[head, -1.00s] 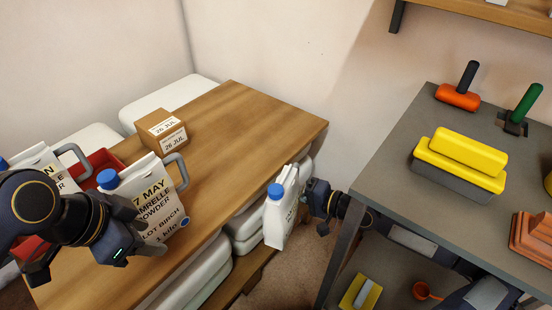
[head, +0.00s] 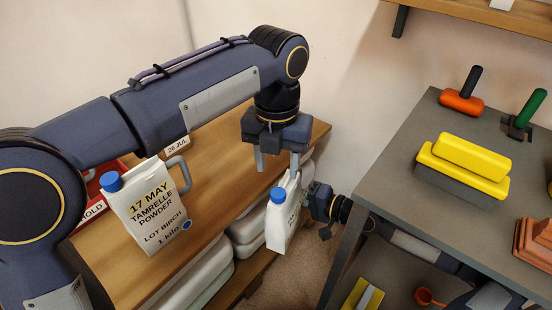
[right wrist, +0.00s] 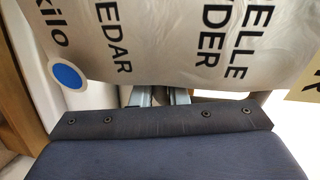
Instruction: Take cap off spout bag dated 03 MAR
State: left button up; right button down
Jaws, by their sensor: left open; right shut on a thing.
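A white spout bag (head: 281,228) with a blue cap (head: 278,195) hangs beside the wooden table, held by my right gripper (head: 306,200). In the right wrist view the bag's printed face (right wrist: 180,45) fills the top, with parts of words such as "EDAR" and "kilo" and a blue dot. Its date cannot be read in these frames. The cap is on the spout. My left gripper (head: 277,163) points down just above the cap, its two fingers apart and empty. Another spout bag (head: 150,208), dated 17 MAY, stands on the table with its blue cap on.
The wooden table (head: 222,190) carries a red container (head: 88,190) and a box marked 26 JUL (head: 177,147), both partly hidden by my left arm. A grey bench (head: 400,170) at right holds a yellow block (head: 470,155) and hand tools. White sacks (head: 190,275) lie below the table.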

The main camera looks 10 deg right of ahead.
aim_at(277, 194)
pick_arm(q)
notch_tip(277, 194, down, 8)
jog(key=shift+r, duration=0.15)
jog(key=shift+c, duration=0.4)
